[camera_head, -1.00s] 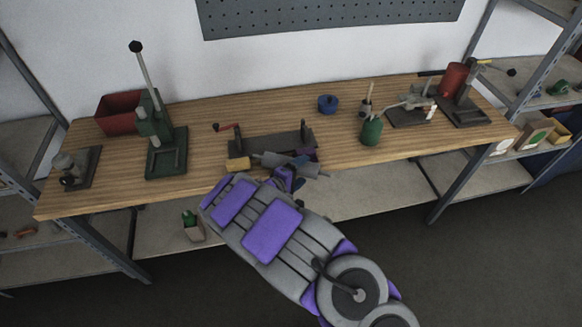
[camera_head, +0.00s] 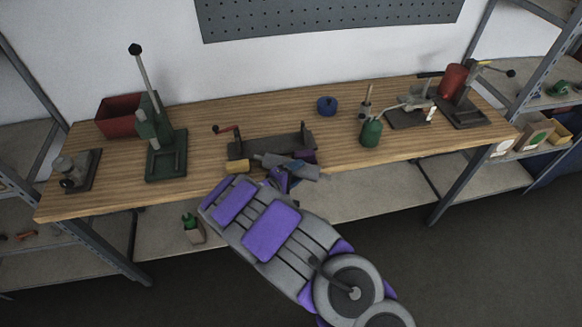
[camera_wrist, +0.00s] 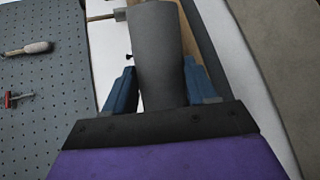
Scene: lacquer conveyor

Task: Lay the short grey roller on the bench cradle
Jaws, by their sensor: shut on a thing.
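The short grey roller (camera_head: 270,159) is held in my gripper (camera_head: 289,172) over the bench's front edge, in front of the cradle. In the wrist view the roller (camera_wrist: 158,45) stands between the two blue fingers of my gripper (camera_wrist: 158,82), which are shut on it. The bench cradle (camera_head: 268,144) is a dark frame with an upright at each end and a red-handled crank at its left. The roller and my wrist hide part of the cradle's front. Whether the roller touches the cradle I cannot tell.
A yellow block (camera_head: 237,166) lies just left of the roller. A green press (camera_head: 165,150) stands left on the wooden bench (camera_head: 205,130). A green bottle (camera_head: 371,133) and a blue round pot (camera_head: 327,105) stand right of the cradle. Bare bench top lies behind it.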

